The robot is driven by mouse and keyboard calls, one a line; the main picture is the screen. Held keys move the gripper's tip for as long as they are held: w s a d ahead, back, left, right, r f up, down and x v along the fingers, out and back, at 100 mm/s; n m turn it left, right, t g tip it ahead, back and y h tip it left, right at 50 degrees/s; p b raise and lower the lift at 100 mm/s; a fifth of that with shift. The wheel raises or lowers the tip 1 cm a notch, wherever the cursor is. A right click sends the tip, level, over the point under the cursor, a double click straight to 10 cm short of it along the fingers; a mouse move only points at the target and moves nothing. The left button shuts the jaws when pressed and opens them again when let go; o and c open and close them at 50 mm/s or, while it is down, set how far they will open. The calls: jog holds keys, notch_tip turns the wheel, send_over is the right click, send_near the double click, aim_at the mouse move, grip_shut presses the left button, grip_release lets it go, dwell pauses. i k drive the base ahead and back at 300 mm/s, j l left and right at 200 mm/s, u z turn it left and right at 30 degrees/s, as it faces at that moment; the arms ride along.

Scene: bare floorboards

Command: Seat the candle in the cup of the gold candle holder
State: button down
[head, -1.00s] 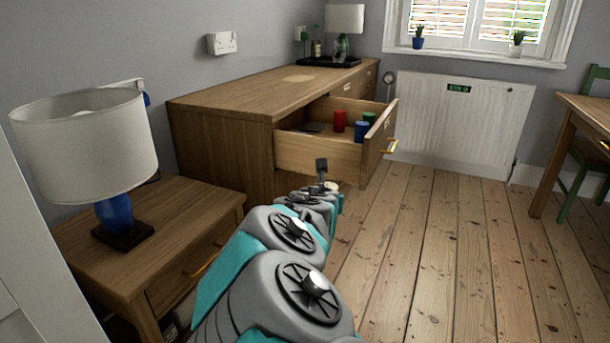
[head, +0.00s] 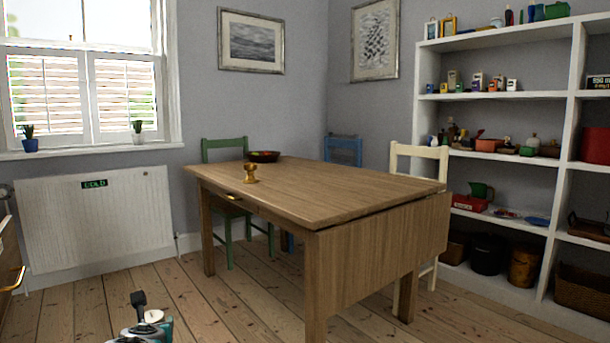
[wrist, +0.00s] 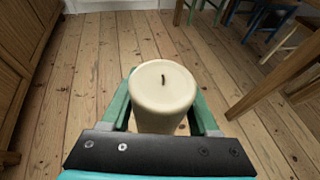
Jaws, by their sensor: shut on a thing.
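The cream candle (wrist: 163,92) stands between the two green fingers of my gripper (wrist: 165,110) in the wrist view, its dark wick facing the camera. My gripper is shut on it. In the head view the candle top (head: 154,316) shows at the bottom edge beside my wrist, low over the floor. The gold candle holder (head: 249,173) stands upright on the near-left part of the wooden table (head: 330,192), well apart from my gripper. The inside of its cup cannot be made out.
A dark bowl (head: 264,156) sits behind the holder. Green (head: 225,150), blue (head: 343,150) and cream (head: 418,160) chairs surround the table. A radiator (head: 97,215) is at left, shelves (head: 500,150) at right. The floorboards (head: 215,300) before the table are clear.

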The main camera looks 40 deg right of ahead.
aim_at(250, 168)
jog(key=i+j+z, duration=0.1)
jog(key=z, duration=0.35)
jog(key=i+j+z, duration=0.2)
jog(key=z, duration=0.25)
jog(key=i+j+z, duration=0.25)
jog(key=z, duration=0.15)
jog(key=i+j, duration=0.2)
jog(key=j, duration=0.15)
jog(key=i+j, duration=0.15)
jog(key=j, duration=0.15)
jog(key=i+j, duration=0.2)
jog(key=j, duration=0.15)
